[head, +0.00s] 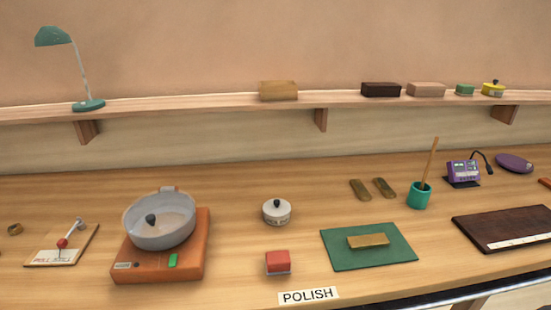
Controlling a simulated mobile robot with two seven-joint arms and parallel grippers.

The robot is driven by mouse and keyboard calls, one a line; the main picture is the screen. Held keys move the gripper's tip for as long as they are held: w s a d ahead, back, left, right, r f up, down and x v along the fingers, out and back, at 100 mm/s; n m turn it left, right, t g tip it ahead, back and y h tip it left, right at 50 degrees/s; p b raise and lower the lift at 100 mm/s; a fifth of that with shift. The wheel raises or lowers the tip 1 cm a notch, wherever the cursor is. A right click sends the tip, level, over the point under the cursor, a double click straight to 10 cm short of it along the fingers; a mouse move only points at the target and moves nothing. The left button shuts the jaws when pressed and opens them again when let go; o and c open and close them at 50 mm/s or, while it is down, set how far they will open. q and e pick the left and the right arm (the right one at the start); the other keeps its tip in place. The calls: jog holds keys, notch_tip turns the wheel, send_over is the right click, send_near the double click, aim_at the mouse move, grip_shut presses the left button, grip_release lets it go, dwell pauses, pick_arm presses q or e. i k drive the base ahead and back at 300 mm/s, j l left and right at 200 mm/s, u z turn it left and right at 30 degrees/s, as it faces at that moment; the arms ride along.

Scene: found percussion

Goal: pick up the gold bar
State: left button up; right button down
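A gold bar (368,240) lies flat on a green mat (341,252) on the workbench, right of centre in the head view. Its long side runs roughly left to right. Nothing covers it. Neither of my grippers shows in the head view, so their place relative to the bar is not seen.
A red block (278,262) and a "POLISH" label (309,296) are to the mat's left and front. A teal cup (418,196) with a stick stands behind, near two brown pieces (360,189). A dark board (500,230) lies right. A pan (158,227) sits left.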

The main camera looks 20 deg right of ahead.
aim_at(373, 240)
jog(key=z, duration=1.35)
jog(key=i+l+u, duration=0.35)
jog(key=l, duration=0.7)
jog(key=l+u, duration=0.35)
jog(key=l, duration=0.7)
jog(key=l+u, duration=0.4)
jog(key=l, duration=0.7)
